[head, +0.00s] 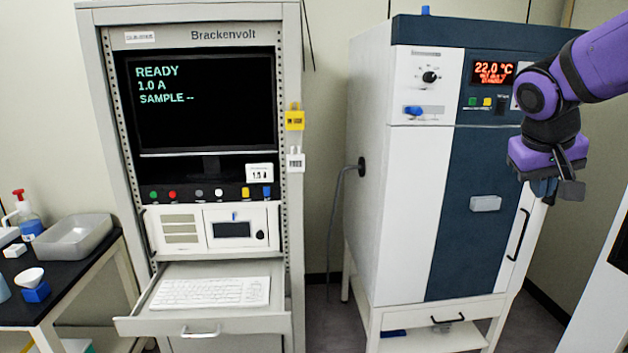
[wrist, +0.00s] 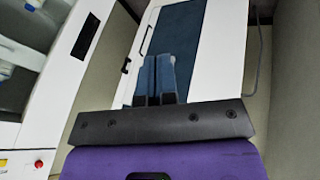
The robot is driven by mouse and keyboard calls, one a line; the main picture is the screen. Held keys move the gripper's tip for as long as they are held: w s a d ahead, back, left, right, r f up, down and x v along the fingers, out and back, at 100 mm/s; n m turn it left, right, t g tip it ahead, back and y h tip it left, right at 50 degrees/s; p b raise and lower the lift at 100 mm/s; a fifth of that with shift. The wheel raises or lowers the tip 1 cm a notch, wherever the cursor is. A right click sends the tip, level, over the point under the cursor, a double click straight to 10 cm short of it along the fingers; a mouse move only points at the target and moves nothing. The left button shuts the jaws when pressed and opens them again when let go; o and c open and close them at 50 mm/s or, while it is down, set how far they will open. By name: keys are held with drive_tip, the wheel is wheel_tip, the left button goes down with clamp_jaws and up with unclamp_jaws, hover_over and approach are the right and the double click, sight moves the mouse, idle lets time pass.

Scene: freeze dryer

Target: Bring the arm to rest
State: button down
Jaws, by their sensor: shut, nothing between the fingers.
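My gripper (head: 556,188) hangs from my purple arm at the right of the head view, in front of the upper right part of the freeze dryer cabinet (head: 397,203). In the wrist view my gripper (wrist: 157,62) shows two blue-grey fingers side by side and pressed together. It is shut with nothing between the fingers. The cabinet's white and dark blue front (wrist: 196,40) lies beyond the fingers, apart from them as far as I can see. My arm hides part of the cabinet's right side.
A grey rack (head: 97,120) with a screen stands left, its keyboard drawer (head: 187,320) pulled out. A black-topped table (head: 80,262) holds a grey tray (head: 72,252) and a spray bottle (head: 27,218). A white unit (head: 607,285) edges in at the right. Some floor shows between rack and cabinet.

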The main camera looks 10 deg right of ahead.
drive_tip(key=s+a+f+n+t+y, duration=0.1)
drive_tip(key=s+a+n+t+y, duration=0.1)
drive_tip(key=s+a, duration=1.1)
drive_tip(key=n+y, duration=0.1)
drive_tip(key=y, duration=0.1)
drive_tip(key=shift+a+f+y, duration=0.15)
drive_tip(key=shift+a+y, duration=0.1)
drive_tip(key=shift+y, duration=0.15)
drive_tip(key=c, duration=1.8)
unclamp_jaws()
